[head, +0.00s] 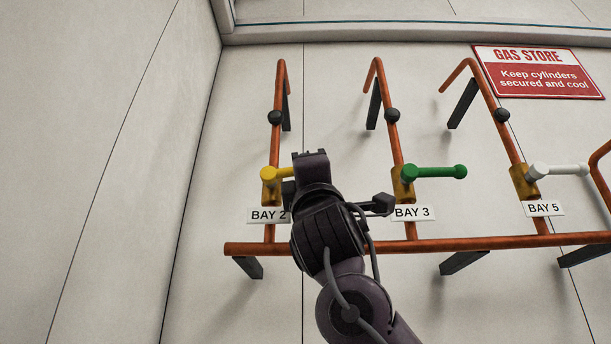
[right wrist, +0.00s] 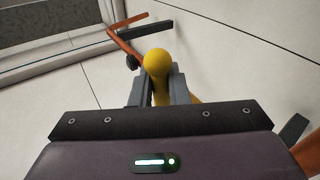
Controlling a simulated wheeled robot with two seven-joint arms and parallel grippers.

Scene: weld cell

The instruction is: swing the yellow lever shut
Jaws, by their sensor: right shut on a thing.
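The yellow lever (head: 281,173) is on the valve of the left pipe, above the BAY 2 label (head: 267,215). In the head view it points right, across its upright pipe, and its outer part is hidden by my gripper. My right gripper (head: 290,188) is at the lever. In the right wrist view the lever's rounded yellow knob (right wrist: 157,62) stands between the two grey fingers (right wrist: 159,90), which are shut on it. My left gripper is in neither view.
A green lever (head: 435,172) above BAY 3 and a white lever (head: 560,169) above BAY 5 stick out right from neighbouring pipes. An orange horizontal pipe (head: 470,243) runs below them. A red GAS STORE sign (head: 538,72) hangs on the wall. The wall at left is bare.

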